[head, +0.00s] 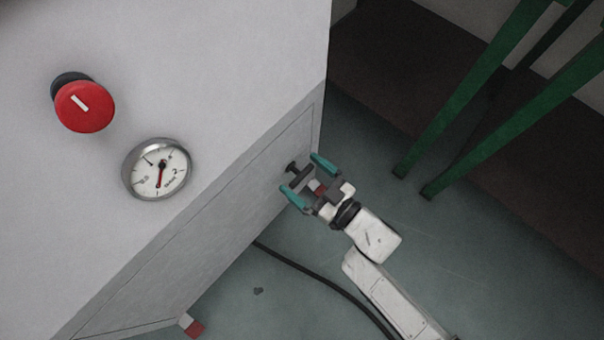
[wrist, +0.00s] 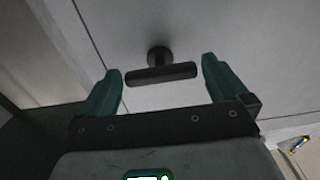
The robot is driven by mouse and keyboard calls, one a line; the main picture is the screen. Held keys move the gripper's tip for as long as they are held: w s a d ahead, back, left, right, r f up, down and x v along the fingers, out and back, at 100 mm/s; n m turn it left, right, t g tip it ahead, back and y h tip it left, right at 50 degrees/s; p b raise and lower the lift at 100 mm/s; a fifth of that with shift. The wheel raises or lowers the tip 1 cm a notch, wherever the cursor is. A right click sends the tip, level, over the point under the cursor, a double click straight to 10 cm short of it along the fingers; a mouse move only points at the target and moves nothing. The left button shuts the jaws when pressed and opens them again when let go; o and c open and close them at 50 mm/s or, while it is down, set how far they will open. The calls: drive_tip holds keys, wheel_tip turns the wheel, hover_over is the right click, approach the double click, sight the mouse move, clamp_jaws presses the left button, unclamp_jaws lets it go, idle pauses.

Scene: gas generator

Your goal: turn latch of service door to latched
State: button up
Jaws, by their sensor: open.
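The service door (head: 215,235) is a grey panel on the side of the generator cabinet, and it looks closed. Its latch (head: 299,177) is a dark T-shaped handle near the door's right end. In the wrist view the latch bar (wrist: 161,74) lies nearly level, with its round base (wrist: 158,55) behind it on the door. My gripper (head: 308,176) has teal fingers and is open, facing the door. In the wrist view my gripper (wrist: 163,82) has one finger off each end of the bar, with a gap on both sides. It does not hold the bar.
A red button (head: 84,106) and a round gauge (head: 158,169) are on the cabinet's upper face. Green metal legs (head: 470,95) stand at the right. A dark cable (head: 320,275) lies on the floor below the door.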

drive_tip(key=shift+w+a, duration=0.3)
drive_tip(key=shift+a, duration=0.15)
drive_tip(key=c, duration=1.3)
